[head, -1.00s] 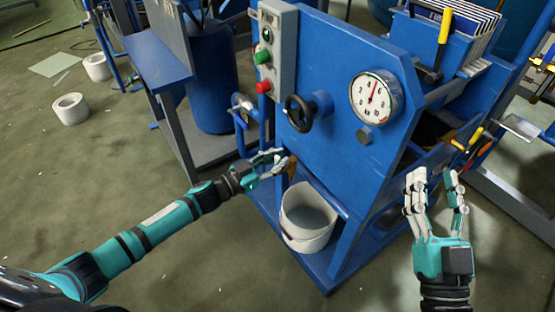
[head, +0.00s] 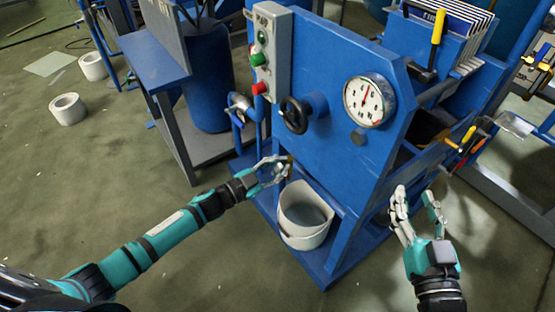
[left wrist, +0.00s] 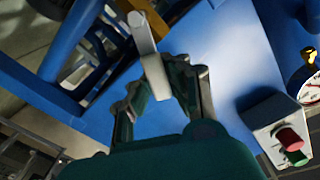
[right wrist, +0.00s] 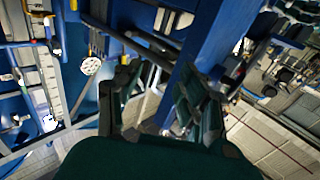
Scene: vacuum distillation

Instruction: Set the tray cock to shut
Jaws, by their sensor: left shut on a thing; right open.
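The tray cock shows in the left wrist view as a brass body (left wrist: 150,14) at the top with a pale metal lever (left wrist: 146,38) coming from it. My left gripper (left wrist: 160,72) is shut on this lever; its fingers lie on both sides of the lever's end. In the head view my left gripper (head: 277,170) is at the lower left of the blue panel, just above the white bucket (head: 305,215), and hides most of the cock. My right gripper (head: 417,208) is open and empty, in front of the machine's right side. It also shows in the right wrist view (right wrist: 155,85).
The blue panel (head: 320,70) carries a black handwheel (head: 294,115), a round gauge (head: 369,100) and a button box (head: 268,48) with green and red buttons. Tools with yellow and red handles (head: 467,135) lie at the right. Open floor lies at the left.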

